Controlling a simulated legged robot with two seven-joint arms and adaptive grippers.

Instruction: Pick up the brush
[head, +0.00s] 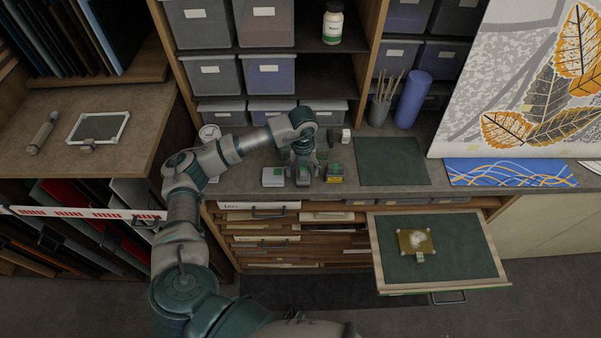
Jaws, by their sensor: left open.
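My left gripper (303,168) points down over the counter, open, its fingers small in the picture. Small grey and green blocks (273,177) and a yellow-labelled block (334,174) stand on either side of it. I see nothing held between the fingers. A dark cup (379,111) with several thin sticks, perhaps brushes, stands further back to the right. I cannot pick out a brush for certain; the gripper may hide part of the counter under it. My right gripper is out of view.
A dark green mat (391,161) and a blue patterned panel (510,172) lie on the counter to the right. A purple roll (412,99) stands by the cup. Below, an open drawer (381,255) holds a yellowish plate (416,241) with a pale patch.

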